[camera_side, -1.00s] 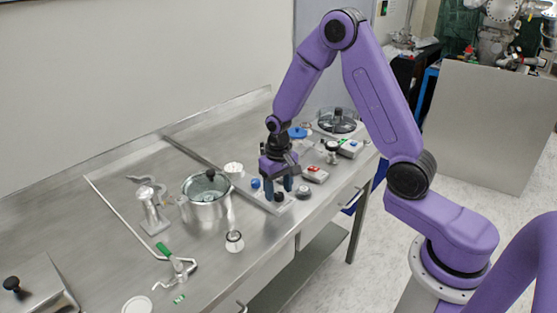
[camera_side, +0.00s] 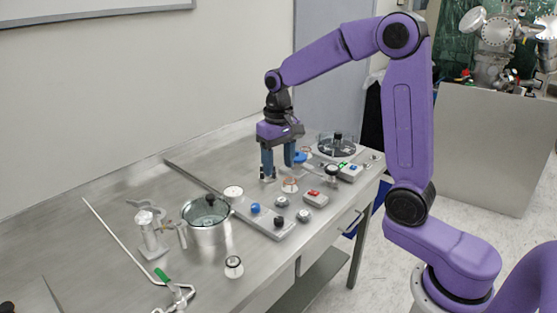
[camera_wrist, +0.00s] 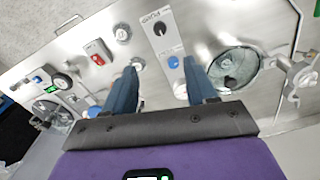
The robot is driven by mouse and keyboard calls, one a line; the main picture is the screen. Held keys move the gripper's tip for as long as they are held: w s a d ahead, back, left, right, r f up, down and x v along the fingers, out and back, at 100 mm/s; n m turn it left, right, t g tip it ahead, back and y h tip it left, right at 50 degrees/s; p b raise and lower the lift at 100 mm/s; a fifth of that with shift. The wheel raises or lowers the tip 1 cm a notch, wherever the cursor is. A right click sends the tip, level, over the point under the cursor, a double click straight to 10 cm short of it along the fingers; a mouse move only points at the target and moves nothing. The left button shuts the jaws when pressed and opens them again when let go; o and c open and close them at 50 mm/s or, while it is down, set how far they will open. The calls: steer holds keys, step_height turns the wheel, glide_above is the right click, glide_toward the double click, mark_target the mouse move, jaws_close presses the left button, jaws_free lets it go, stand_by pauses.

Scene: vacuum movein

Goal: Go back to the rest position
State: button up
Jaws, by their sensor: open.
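My gripper (camera_side: 278,171) is open and empty, pointing down above the steel bench, with its two blue fingers apart. It also shows in the wrist view (camera_wrist: 160,68). It hangs raised behind the grey control panel (camera_side: 266,221), clear of its knobs. The panel carries a black knob (camera_side: 279,222) and a blue knob (camera_side: 255,208). In the wrist view the panel, with the black knob (camera_wrist: 160,29) and blue knob (camera_wrist: 173,62), shows between my fingers. Part of the bench is hidden behind my gripper.
A glass-lidded pot (camera_side: 207,222) stands left of the panel. A metal clamp stand (camera_side: 151,235) is farther left. A small box with a red switch (camera_side: 314,198), a gauge (camera_side: 332,174) and a round glass chamber (camera_side: 337,146) lie to the right. The space above the bench is free.

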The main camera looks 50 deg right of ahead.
steer(key=shift+r, duration=0.1)
steer(key=s+a+n, duration=0.7)
steer(key=s+n, duration=0.1)
steer(key=s, duration=0.5)
steer(key=s+d+f+n, duration=0.1)
steer(key=s+n, duration=0.6)
steer(key=s, duration=0.8)
steer(key=shift+s+f, duration=0.2)
steer(key=shift+f, duration=0.35)
